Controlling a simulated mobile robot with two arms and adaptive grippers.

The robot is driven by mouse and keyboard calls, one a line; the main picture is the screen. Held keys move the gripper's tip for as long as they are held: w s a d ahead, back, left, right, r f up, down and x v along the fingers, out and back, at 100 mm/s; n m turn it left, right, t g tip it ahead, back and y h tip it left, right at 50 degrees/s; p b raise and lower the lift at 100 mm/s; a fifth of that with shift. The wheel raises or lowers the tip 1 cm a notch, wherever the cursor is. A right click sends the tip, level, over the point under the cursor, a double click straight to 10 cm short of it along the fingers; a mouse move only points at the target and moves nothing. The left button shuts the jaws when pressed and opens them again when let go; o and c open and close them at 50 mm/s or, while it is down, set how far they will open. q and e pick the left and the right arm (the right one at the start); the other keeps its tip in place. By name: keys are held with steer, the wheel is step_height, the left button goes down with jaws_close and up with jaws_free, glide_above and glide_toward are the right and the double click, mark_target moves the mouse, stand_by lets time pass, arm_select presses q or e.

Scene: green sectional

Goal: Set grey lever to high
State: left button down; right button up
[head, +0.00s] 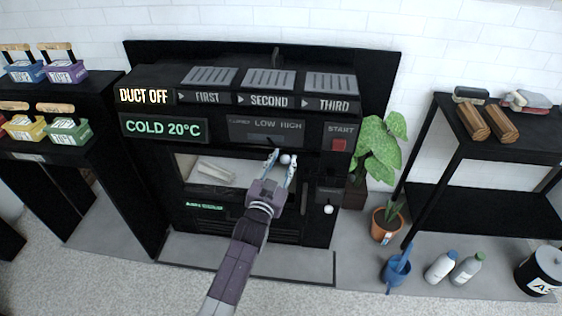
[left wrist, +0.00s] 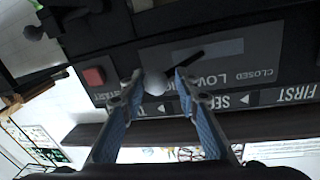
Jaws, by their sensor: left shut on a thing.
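The grey lever (head: 285,159) has a round pale grey knob and stands out from the black machine below the label panel (head: 265,130), which reads LOW and HIGH. In the left wrist view, upside down, the knob (left wrist: 155,83) sits between my fingertips, with a dark stem by the panel (left wrist: 207,58) marked CLOSED and LOW. My left gripper (head: 281,161) is shut on the lever's knob; its blue fingers also show in the left wrist view (left wrist: 158,78). Which mark the lever points at I cannot tell. My right gripper is not in view.
A red START button (head: 339,145) is right of the panel. A second lever with a white knob (head: 328,209) is lower right. A potted plant (head: 378,150) stands beside the machine. A black shelf with colored boxes (head: 60,73) is at left, a black rack (head: 500,140) at right.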

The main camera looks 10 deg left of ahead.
arm_select(q)
steer(key=shift+w+d+r, duration=0.2)
steer(key=shift+d+r, duration=0.2)
steer(key=shift+r, duration=0.3)
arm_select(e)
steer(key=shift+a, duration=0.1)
arm_select(q)
steer(key=c, duration=1.9)
jaws_free()
steer(key=shift+o, duration=1.2)
steer(key=shift+w+d+f, duration=0.1)
steer(key=shift+w+f, duration=0.05)
steer(key=shift+w, duration=0.05)
steer(key=shift+w+f, duration=0.15)
steer(key=shift+w, duration=0.05)
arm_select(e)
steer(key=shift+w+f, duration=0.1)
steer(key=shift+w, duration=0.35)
arm_select(q)
steer(key=shift+s+f, duration=0.1)
steer(key=shift+s, duration=0.05)
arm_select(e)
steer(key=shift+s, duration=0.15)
arm_select(q)
steer(key=shift+s+f, duration=0.1)
steer(key=shift+s, duration=0.35)
steer(key=s+a, duration=0.2)
steer(key=s, duration=0.9)
